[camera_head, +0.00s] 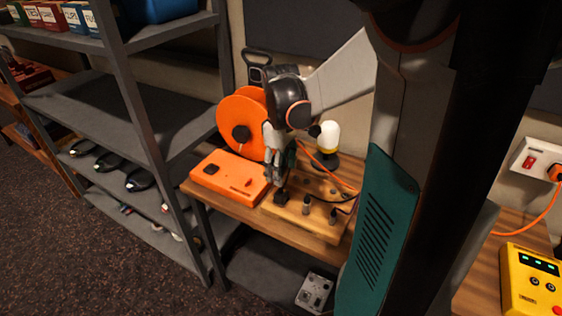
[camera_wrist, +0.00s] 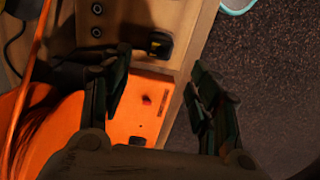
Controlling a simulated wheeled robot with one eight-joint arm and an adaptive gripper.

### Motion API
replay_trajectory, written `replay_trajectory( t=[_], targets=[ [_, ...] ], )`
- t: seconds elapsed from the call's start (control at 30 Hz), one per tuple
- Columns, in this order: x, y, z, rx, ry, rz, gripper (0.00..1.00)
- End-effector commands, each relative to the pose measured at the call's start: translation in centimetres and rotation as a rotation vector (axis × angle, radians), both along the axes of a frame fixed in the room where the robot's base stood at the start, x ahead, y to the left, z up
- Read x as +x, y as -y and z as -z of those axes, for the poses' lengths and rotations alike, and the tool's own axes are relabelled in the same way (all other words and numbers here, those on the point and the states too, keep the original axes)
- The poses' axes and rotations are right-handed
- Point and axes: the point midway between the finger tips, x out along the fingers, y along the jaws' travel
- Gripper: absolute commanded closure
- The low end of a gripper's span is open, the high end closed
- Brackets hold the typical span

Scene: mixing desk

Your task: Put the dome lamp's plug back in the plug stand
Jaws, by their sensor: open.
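The dome lamp (camera_head: 329,140), white with a yellowish band on a dark base, stands at the back of the small wooden table. The wooden plug stand (camera_head: 322,230) is at the table's front right, with several dark holes and small upright plugs. A black plug-like block (camera_head: 282,198) is at its left end; a black block with a yellow mark shows in the wrist view (camera_wrist: 160,43). I cannot tell which plug is the lamp's. My gripper (camera_head: 277,178) points down just above that block. In the wrist view the fingers (camera_wrist: 160,88) are apart with nothing between them.
An orange cable reel (camera_head: 240,120) and an orange box with a red switch (camera_head: 230,178) stand left of the stand. Orange and black cables run across the table. Grey shelving (camera_head: 110,115) is at left. A yellow device (camera_head: 532,280) is at lower right.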

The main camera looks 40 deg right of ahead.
Motion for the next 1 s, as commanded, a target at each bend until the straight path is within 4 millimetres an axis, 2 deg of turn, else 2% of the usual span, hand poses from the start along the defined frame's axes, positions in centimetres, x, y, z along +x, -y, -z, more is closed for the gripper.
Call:
replay_trajectory(
  t=[0.1, 0.23, 0.83, 0.93, 1.0],
  targets=[
    [0.0, 0.0, -1.3, 0.000, 0.000, 0.000, 0.44],
    [0.0, 0.0, -1.9, 0.000, 0.000, 0.000, 0.44],
    [0.0, 0.0, -2.0, 0.000, 0.001, -0.001, 0.44],
    [0.7, -0.5, -2.7, 0.001, 0.014, -0.017, 0.44],
    [1.8, -1.3, -3.8, 0.002, 0.036, -0.047, 0.44]
  ],
)
